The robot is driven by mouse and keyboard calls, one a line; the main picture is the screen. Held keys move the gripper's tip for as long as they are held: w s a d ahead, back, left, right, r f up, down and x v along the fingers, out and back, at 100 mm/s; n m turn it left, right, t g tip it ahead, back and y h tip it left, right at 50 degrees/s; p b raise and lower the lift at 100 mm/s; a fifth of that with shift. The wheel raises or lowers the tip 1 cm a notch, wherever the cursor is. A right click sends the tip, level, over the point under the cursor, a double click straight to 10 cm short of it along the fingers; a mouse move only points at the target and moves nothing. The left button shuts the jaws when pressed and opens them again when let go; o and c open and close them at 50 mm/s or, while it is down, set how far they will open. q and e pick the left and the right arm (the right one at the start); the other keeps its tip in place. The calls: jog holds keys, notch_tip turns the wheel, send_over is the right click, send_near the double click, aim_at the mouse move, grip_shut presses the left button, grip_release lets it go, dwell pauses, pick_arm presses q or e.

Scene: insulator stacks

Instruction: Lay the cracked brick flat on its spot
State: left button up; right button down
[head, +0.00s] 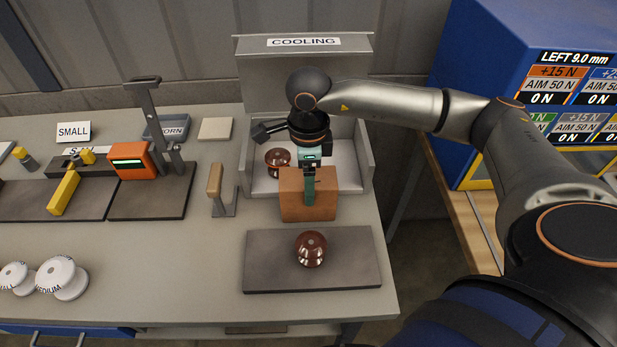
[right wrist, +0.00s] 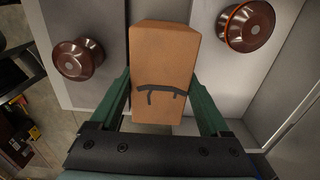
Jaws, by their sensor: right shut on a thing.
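The orange-brown brick (head: 292,206) hangs in my right gripper (head: 309,190) at the front edge of the cooling tray (head: 366,178). In the right wrist view the brick (right wrist: 165,55) sits between the two green fingers of my right gripper (right wrist: 163,108), which are shut on it. A dark forked crack line shows on its face near the fingers. I cannot tell whether its lower edge touches anything. No marked spot for the brick can be made out. My left gripper is not in view.
A brown insulator (head: 278,158) sits in the cooling tray; another (head: 311,248) stands on the dark slab (head: 262,275) in front. A wooden-handled tool (head: 215,182) stands left of the tray. The bench between is clear.

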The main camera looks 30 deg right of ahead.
grip_release()
notch_tip(320, 180, up, 12)
jog(key=shift+b, duration=0.4)
jog(key=shift+r, duration=0.1)
